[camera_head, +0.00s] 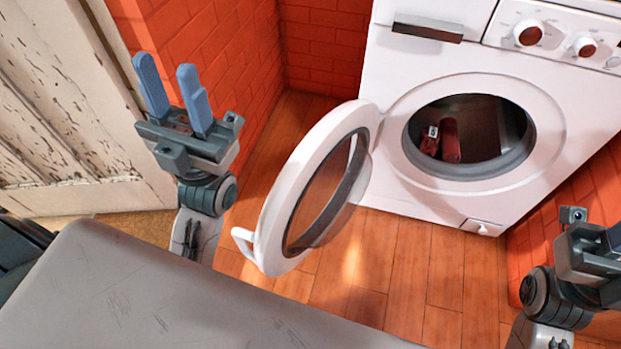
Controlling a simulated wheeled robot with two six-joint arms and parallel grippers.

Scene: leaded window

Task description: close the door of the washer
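The white washer (390,165) stands at the upper right, turned at an angle. Its round door (287,187) is swung wide open to the left, with a white handle (243,243) on its free edge. Inside the drum lies something dark red (450,141) with a small white tag. My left gripper (171,86) is open and empty, pointing up, left of the door and apart from it. My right gripper (611,238) is at the right edge, below the washer; its fingers are mostly cut off by the frame.
Orange-red brick walls (325,45) stand behind and beside the washer. A peeling white wooden door (65,110) is at the left. The wooden floor (400,270) in front of the washer is clear.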

